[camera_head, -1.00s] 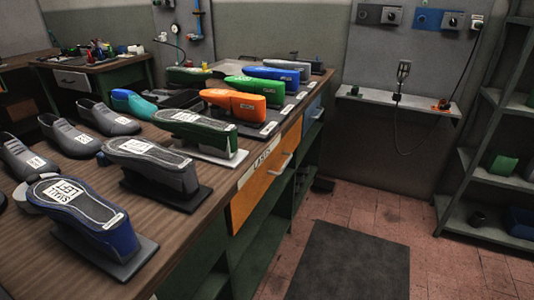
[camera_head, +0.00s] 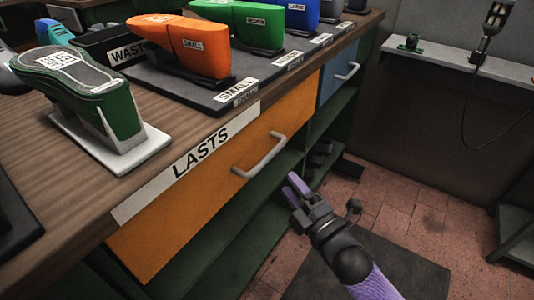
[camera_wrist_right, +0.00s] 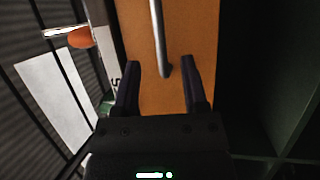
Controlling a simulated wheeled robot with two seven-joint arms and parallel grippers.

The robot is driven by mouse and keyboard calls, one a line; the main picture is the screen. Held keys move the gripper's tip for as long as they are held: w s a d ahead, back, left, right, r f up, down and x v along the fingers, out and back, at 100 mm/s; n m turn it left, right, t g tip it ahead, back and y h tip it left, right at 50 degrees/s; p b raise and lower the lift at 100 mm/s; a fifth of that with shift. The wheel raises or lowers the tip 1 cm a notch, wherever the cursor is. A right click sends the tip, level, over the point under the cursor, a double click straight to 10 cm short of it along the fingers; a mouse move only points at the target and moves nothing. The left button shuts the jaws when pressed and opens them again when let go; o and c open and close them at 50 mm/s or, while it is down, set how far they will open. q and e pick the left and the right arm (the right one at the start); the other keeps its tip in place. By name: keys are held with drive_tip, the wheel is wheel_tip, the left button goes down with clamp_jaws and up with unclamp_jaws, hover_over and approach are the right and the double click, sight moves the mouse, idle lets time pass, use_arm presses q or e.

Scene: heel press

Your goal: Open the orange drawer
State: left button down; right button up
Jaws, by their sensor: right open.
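The orange drawer (camera_head: 225,190) is in the bench front below a white "LASTS" label, and it looks shut. Its grey bar handle (camera_head: 260,157) is on the right part of the front. My right gripper (camera_head: 295,186) is in front of and a little below and right of the handle, apart from it in the head view. In the right wrist view the open fingers (camera_wrist_right: 160,75) point at the orange front (camera_wrist_right: 190,30), with the handle's end (camera_wrist_right: 160,55) between their tips or just beyond. They are not closed on it. My left gripper is not in view.
Orange (camera_head: 185,45) and green (camera_head: 245,25) lasts stand on a grey mat on the bench. A green shoe form (camera_head: 85,95) stands at left. A blue drawer (camera_head: 338,75) is farther right. Open green shelves lie below.

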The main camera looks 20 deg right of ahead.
sight(268, 155)
drive_tip(key=b+x, duration=0.3)
drive_tip(key=x, duration=0.5)
drive_tip(key=shift+a, duration=0.2)
drive_tip(key=shift+w+r, duration=0.1)
drive_tip(key=shift+w, duration=0.3)
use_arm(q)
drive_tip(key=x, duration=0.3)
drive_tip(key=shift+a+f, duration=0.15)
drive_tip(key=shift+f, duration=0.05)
use_arm(e)
drive_tip(key=shift+a, duration=0.1)
drive_tip(key=c, duration=0.7)
clamp_jaws()
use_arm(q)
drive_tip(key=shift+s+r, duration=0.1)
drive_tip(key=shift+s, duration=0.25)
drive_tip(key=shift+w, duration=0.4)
